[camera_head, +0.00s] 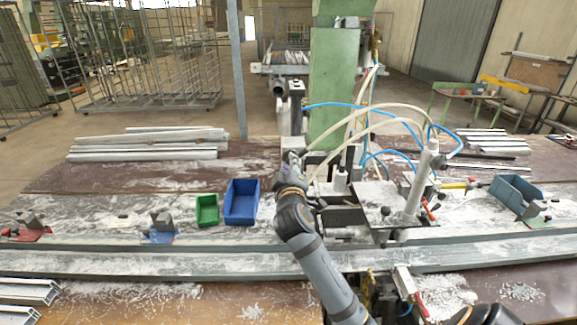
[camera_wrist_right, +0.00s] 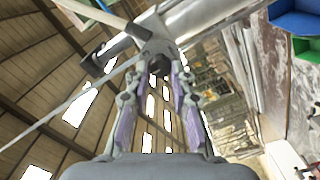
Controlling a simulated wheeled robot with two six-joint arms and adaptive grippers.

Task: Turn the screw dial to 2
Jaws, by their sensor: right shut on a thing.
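My right gripper (camera_head: 292,160) reaches up from the front to the machine at the middle of the bench. In the right wrist view its two purple-padded fingers (camera_wrist_right: 158,74) are shut at their tips on a small grey round end piece, which I take to be the screw dial (camera_wrist_right: 158,58). The fingers cover part of it. No numbers or pointer on it can be read. In the head view the dial is hidden behind the gripper. A grey machine head (camera_head: 289,105) stands just above the gripper. My left gripper is not in view.
A green column (camera_head: 335,75) rises behind the machine, with blue and cream hoses (camera_head: 395,108) arching to the right. A blue bin (camera_head: 241,202) and a green bin (camera_head: 207,210) stand left of my arm. A long metal profile (camera_head: 150,263) crosses the bench front.

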